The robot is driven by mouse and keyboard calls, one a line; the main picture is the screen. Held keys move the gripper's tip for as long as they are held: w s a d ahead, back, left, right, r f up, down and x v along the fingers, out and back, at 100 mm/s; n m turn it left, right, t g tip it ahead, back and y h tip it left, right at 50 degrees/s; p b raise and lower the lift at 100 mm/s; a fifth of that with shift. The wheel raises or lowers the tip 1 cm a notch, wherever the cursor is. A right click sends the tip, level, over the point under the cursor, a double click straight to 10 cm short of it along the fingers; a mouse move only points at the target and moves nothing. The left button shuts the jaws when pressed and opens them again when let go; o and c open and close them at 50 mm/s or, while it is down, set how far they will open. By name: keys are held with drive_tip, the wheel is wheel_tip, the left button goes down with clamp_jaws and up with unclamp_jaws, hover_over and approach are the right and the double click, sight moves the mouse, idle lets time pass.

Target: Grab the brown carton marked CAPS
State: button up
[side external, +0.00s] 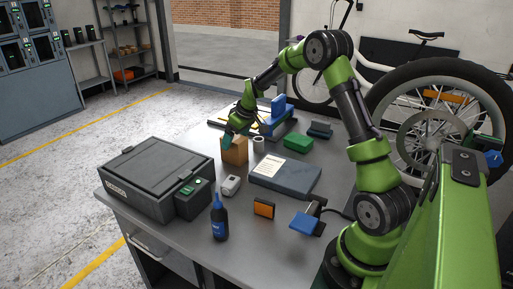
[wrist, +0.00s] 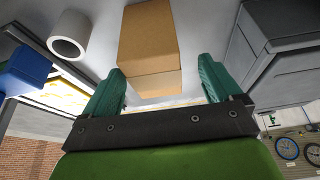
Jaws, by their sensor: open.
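A brown carton (side external: 235,151) stands on the grey bench toward the far left side, just right of the dark lidded case. In the wrist view the carton (wrist: 149,45) is at the top middle, its lower end reaching between the two green fingers. No marking can be read on it in either view. My gripper (side external: 232,134) is at the top of the carton in the side view. In the wrist view its fingers (wrist: 160,88) are spread, one on each side of the carton, with gaps visible. Part of the carton's top is hidden by the gripper in the side view.
A white roll (side external: 259,144) stands close to the carton's right. The dark case (side external: 150,178) is to its left. A green box (side external: 298,142), a flat grey box with a paper (side external: 286,177), a blue bottle (side external: 219,219) and an orange-faced box (side external: 264,208) also stand on the bench.

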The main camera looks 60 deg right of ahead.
drive_tip(key=x, duration=0.4)
drive_tip(key=shift+s+d+f, duration=0.15)
drive_tip(key=shift+d+f, duration=0.15)
drive_tip(key=shift+f, duration=0.1)
drive_tip(key=shift+r, duration=0.1)
drive_tip(key=c, duration=1.2)
